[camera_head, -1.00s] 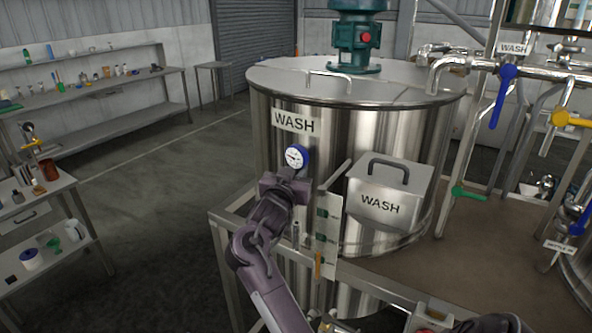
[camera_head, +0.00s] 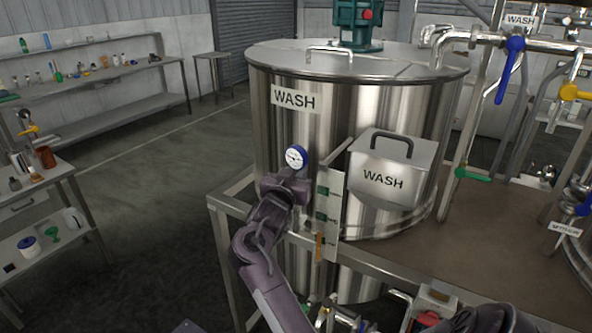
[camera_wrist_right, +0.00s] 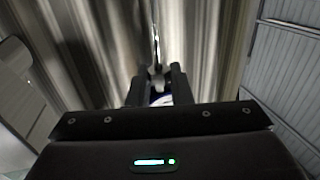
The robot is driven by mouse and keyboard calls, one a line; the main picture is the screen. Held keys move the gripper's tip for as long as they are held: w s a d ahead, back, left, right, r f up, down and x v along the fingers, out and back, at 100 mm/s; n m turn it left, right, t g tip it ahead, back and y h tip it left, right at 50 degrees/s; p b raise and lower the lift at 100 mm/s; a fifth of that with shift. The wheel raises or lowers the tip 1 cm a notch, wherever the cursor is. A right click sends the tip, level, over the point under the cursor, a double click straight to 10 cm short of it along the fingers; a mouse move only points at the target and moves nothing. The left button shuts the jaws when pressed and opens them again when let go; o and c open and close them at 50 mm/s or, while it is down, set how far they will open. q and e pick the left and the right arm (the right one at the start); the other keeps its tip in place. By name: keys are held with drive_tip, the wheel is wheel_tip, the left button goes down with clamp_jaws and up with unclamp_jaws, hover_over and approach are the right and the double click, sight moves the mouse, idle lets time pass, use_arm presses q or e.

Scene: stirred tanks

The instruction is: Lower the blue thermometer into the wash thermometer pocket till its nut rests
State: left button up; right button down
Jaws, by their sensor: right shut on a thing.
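The blue thermometer (camera_head: 296,157), with a round white dial in a blue rim, stands in front of the steel wash tank (camera_head: 270,130), below its WASH label. My right gripper (camera_head: 287,182) is shut on it just under the dial. In the right wrist view, a little of its blue and white (camera_wrist_right: 161,99) shows between the fingers (camera_wrist_right: 158,88), close to the tank wall. The thermometer's stem and nut are hidden by the gripper. I cannot make out the wash thermometer pocket or whether the stem is in it. My left gripper is not in view.
A gauge panel (camera_head: 331,235) and a sloping bar stand right of the gripper. A WASH box (camera_head: 385,190) with a black handle is on the tank's front. A steel frame rail (camera_head: 385,277) runs below. Open floor (camera_head: 140,215) lies to the left.

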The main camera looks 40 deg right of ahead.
drive_tip(key=shift+f+b, duration=2.5)
drive_tip(key=shift+f, duration=1.7)
drive_tip(key=c, duration=1.2)
unclamp_jaws()
drive_tip(key=shift+c, duration=0.2)
